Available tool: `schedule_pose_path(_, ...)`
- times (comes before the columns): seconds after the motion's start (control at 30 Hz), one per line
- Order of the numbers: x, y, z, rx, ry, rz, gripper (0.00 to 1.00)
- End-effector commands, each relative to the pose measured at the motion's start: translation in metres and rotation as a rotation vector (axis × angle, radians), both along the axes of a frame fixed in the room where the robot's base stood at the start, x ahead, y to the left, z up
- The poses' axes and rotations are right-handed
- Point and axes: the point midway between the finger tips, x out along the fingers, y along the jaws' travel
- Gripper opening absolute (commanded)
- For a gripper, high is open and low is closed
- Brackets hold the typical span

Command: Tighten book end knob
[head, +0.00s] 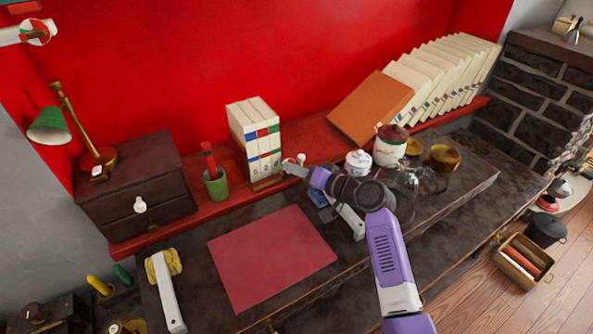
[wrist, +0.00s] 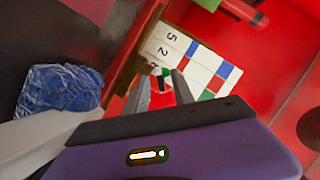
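The book end (head: 268,183) is a brown wooden stand holding upright white books (head: 255,135) with red, blue and green bands on the red shelf. In the wrist view its brown wood (wrist: 127,45) shows at the upper left of the books (wrist: 190,60). A small knob-like part (wrist: 163,73), dark with white and green, shows just beyond and between my fingertips. My gripper (wrist: 163,84) is open, its two grey fingers apart and pointing at that part; contact cannot be told. In the head view my gripper (head: 288,168) is at the book end's right side, where the knob is not clear.
A green cup (head: 216,187) stands left of the books. A white lidded pot (head: 358,162) and a red-lidded jar (head: 390,147) stand to the right. A blue patterned object (wrist: 60,90) is left of my fingers. A red mat (head: 270,258) lies in front, clear.

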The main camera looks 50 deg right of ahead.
Motion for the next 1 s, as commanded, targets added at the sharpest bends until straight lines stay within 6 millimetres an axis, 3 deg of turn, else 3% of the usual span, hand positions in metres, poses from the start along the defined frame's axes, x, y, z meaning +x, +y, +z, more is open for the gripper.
schedule_pose_path(0.23,-0.008,0.0,0.001,0.0,0.0,-0.001,0.3)
schedule_pose_path(0.7,-0.071,-0.001,0.018,0.0,0.0,-0.001,0.3)
schedule_pose_path(1.0,-0.076,-0.001,0.021,0.0,0.0,0.0,0.3)
